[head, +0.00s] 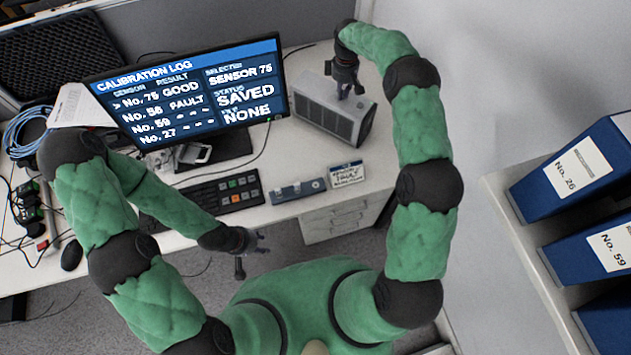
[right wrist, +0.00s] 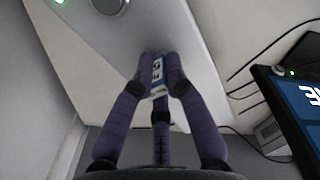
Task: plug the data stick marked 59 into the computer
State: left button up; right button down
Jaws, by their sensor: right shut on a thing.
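The computer (head: 325,108) is a grey box at the back right of the desk; its grey casing also fills the top of the right wrist view (right wrist: 165,35). My right gripper (head: 345,88) is at the computer in the head view. In the right wrist view its fingers (right wrist: 160,85) are shut on a small data stick (right wrist: 157,75) with a white and blue label. The label is only partly readable, and I cannot tell whether the stick is in a port. My left gripper (head: 252,250) is open and empty in front of the desk edge.
A keyboard (head: 210,195), a small grey tray (head: 298,190) and a card reading FAULT (head: 347,174) lie along the front. Blue binders (head: 575,170) stand at right.

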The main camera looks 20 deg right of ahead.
jog(key=shift+s+f, duration=0.1)
jog(key=shift+f, duration=0.05)
dwell(0.5)
jog(key=c, duration=1.2)
grip_release()
jog(key=shift+r, duration=0.2)
jog(key=shift+r+p, duration=1.35)
jog(key=shift+r, duration=1.05)
notch_tip(320, 180, up, 12)
